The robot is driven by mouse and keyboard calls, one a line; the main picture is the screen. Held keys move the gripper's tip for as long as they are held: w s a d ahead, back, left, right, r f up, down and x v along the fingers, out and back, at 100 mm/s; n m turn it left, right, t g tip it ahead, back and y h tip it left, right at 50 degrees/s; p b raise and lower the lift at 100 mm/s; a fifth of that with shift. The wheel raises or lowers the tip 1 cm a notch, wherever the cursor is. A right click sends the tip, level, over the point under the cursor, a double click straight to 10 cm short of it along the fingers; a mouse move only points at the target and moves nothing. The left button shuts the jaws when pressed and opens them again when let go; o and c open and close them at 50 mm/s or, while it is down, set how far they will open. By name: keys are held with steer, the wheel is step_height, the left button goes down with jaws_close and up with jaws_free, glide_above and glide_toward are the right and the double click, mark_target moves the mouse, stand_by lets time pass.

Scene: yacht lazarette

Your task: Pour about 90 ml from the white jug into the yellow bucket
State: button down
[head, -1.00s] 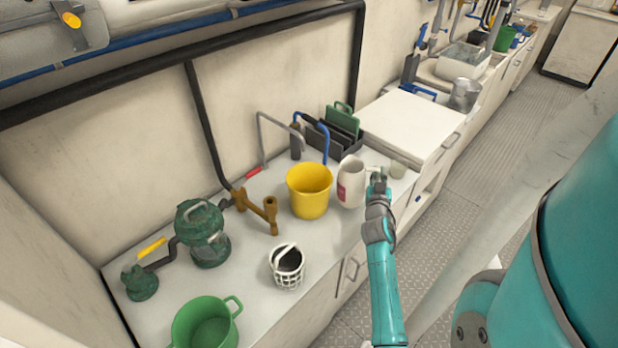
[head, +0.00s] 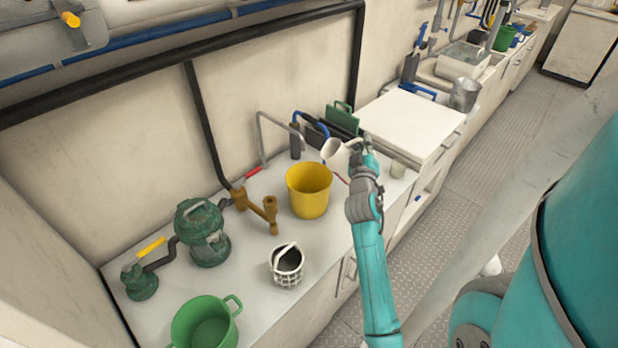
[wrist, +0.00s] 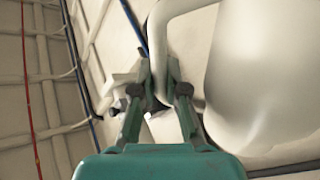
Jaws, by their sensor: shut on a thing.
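The white jug (head: 338,153) is up off the counter in the head view, tilted with its mouth toward the left, above and to the right of the yellow bucket (head: 309,193). The bucket stands upright on the counter. My gripper (head: 366,150) is shut on the jug's handle, on the jug's right side. In the wrist view the fingers (wrist: 158,92) close around the handle (wrist: 163,40), with the jug's pale body (wrist: 268,85) at the right. The inside of the jug is hidden, and I cannot tell whether liquid is flowing.
On the counter (head: 245,260), a brown pipe fitting (head: 268,212) and a white basket-like cup (head: 287,266) stand left of the bucket. A green pot (head: 204,326) is at the front. A dark rack with green boards (head: 342,120) stands behind.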

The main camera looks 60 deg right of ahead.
steer(key=w+n, duration=0.1)
steer(key=a+n, duration=0.1)
steer(key=n, duration=0.1)
steer(key=shift+w+r+n+t, duration=0.2)
steer(key=shift+w+n+t, duration=0.1)
steer(key=shift+w+t, duration=0.1)
steer(key=shift+w+a+r+n, duration=0.25)
steer(key=shift+w+r+n, duration=0.1)
steer(key=shift+r+n, duration=0.35)
steer(key=shift+w+a+n+t, duration=0.2)
steer(key=shift+n+t, duration=0.1)
steer(key=shift+n, duration=0.1)
steer(key=shift+w+a+n, duration=0.3)
steer(key=shift+w+n, duration=0.3)
steer(key=shift+n, duration=0.3)
steer(key=w+n, duration=0.1)
steer(key=w+a+r+n+t, duration=0.1)
steer(key=shift+w+a, duration=0.3)
steer(key=shift+w+a+f+n, duration=0.3)
steer(key=shift+w+n, duration=0.15)
steer(key=shift+n, duration=0.25)
steer(key=shift+s+d, duration=0.15)
steer(key=shift+s, duration=0.05)
steer(key=shift+w+n+p, duration=0.1)
steer(key=shift+n+p, duration=0.2)
steer(key=shift+p, duration=0.05)
